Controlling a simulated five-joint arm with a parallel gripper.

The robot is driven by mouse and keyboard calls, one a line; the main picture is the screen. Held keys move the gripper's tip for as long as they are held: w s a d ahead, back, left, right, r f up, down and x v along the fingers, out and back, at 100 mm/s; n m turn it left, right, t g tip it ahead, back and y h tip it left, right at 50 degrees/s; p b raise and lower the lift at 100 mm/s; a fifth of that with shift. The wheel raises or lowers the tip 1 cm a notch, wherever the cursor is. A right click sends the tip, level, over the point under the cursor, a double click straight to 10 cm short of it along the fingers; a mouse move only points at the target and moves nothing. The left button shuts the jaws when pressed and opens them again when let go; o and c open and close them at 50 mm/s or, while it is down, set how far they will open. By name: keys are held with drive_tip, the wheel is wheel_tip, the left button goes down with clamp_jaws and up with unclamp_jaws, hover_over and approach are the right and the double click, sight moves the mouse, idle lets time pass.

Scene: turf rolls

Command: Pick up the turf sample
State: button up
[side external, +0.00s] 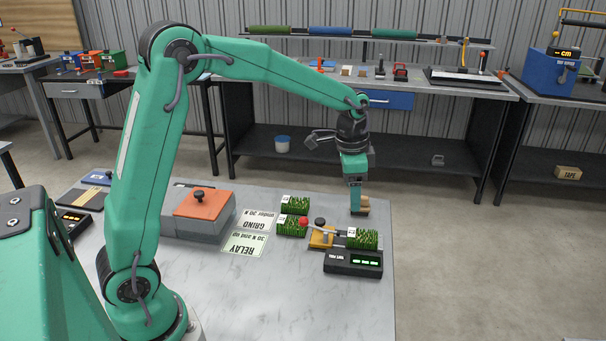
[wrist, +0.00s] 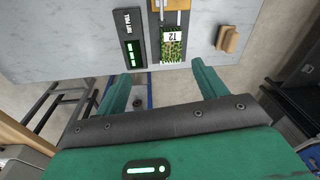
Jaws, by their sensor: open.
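The turf sample (side external: 362,239) is a small green block with a white label. It sits at the end of the yellow-orange fixture (side external: 321,238), beside the black readout box (side external: 353,262). The exact height of the fingertips is unclear.
Two other turf blocks (side external: 295,205) (side external: 291,226) lie left of the fixture. A wooden block (wrist: 229,40) is close to my gripper. RELAY (side external: 245,244) and GRIND (side external: 267,219) cards and an orange-lidded box (side external: 205,204) are further left.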

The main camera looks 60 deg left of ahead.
drive_tip(key=m+g, duration=0.1)
drive_tip(key=m, duration=0.1)
hover_over(363, 233)
wheel_tip(363, 233, down, 9)
drive_tip(key=shift+r, duration=0.1)
drive_tip(key=shift+f, duration=1.35)
drive_tip(key=shift+f, duration=0.1)
drive_tip(key=shift+f, duration=2.5)
drive_tip(key=c, duration=1.1)
